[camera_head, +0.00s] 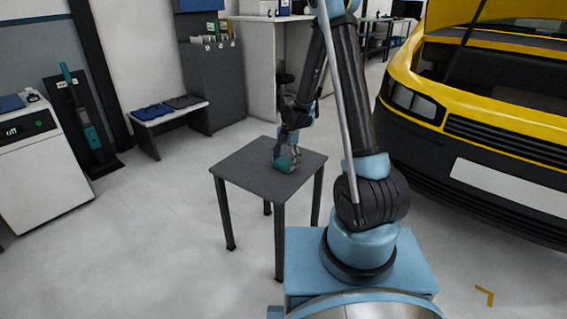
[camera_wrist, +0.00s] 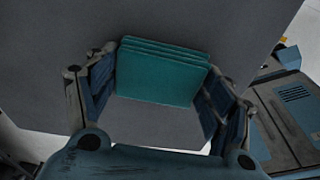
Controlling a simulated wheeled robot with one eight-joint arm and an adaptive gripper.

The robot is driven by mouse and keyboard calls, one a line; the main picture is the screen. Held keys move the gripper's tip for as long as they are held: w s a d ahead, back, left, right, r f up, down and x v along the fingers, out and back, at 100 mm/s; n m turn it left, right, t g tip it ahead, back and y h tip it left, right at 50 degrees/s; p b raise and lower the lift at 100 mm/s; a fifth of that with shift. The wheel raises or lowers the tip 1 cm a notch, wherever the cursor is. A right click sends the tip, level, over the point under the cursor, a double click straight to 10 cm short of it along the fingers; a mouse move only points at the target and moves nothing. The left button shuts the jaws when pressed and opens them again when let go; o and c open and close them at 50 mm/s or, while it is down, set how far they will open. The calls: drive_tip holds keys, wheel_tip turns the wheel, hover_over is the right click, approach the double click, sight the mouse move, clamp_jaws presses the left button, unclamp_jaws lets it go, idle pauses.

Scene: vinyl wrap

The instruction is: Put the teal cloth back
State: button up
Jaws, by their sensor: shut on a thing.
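The teal cloth (camera_wrist: 160,75) is a flat folded stack between the two fingers of my gripper (camera_wrist: 163,68) in the wrist view. The fingers press its left and right ends. In the head view my gripper (camera_head: 288,153) is low over the dark square table (camera_head: 240,170), near the middle of its top. A bit of teal cloth (camera_head: 284,166) shows at the fingertips. I cannot tell whether the cloth touches the tabletop.
A low bench (camera_head: 168,114) with folded blue and dark cloths stands at the back left. A white cabinet (camera_head: 40,165) with a display is at far left. A yellow car (camera_head: 480,90) fills the right side. The floor left of the table is clear.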

sight(288, 160)
drive_tip(key=o, duration=1.1)
wheel_tip(288, 160, up, 12)
drive_tip(key=w+d, duration=0.1)
drive_tip(key=s+d+r+m, duration=0.7)
drive_tip(key=s+d+r+m+t, duration=0.1)
drive_tip(key=s+d+m, duration=0.45)
drive_tip(key=s, duration=0.35)
drive_tip(key=s+d+r+m+t, duration=0.2)
drive_tip(key=s+d+m, duration=0.2)
drive_tip(key=s+m, duration=0.35)
drive_tip(key=s+d+f+m+h, duration=0.1)
drive_tip(key=s+d+f+m, duration=0.2)
drive_tip(key=s+f+m, duration=0.2)
drive_tip(key=s+m, duration=0.3)
drive_tip(key=s, duration=0.1)
drive_tip(key=shift+s+t, duration=0.2)
drive_tip(key=shift+t, duration=0.1)
